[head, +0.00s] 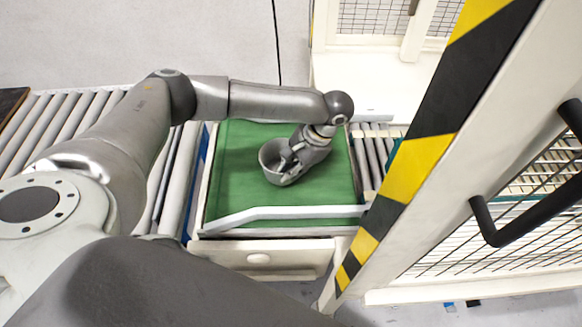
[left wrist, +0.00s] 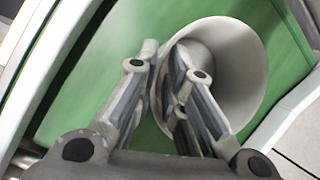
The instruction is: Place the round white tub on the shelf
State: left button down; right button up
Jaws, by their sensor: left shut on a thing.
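The round white tub (head: 268,156) is over the green belt surface in the middle of the head view. It looks grey-white, with its open mouth facing up and somewhat tilted toward the camera. My left gripper (head: 287,164) reaches in from the right side of the tub and is shut on its wall. In the left wrist view the fingers (left wrist: 167,62) straddle the near wall of the tub (left wrist: 237,62), one inside and one outside. I cannot tell whether the tub's base touches the belt. My right gripper is not in view. No shelf is clearly recognisable.
The green belt (head: 233,180) has pale rails and rollers (head: 60,118) on the left. A yellow-black striped post (head: 425,150) and wire mesh guard (head: 500,225) stand close on the right. A white flat surface (head: 375,85) lies behind. The belt around the tub is clear.

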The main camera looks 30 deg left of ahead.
pick_arm(q)
jog(key=c, duration=1.9)
grip_release()
jog(key=shift+f, duration=0.15)
jog(key=shift+c, duration=0.2)
jog(key=o, duration=0.4)
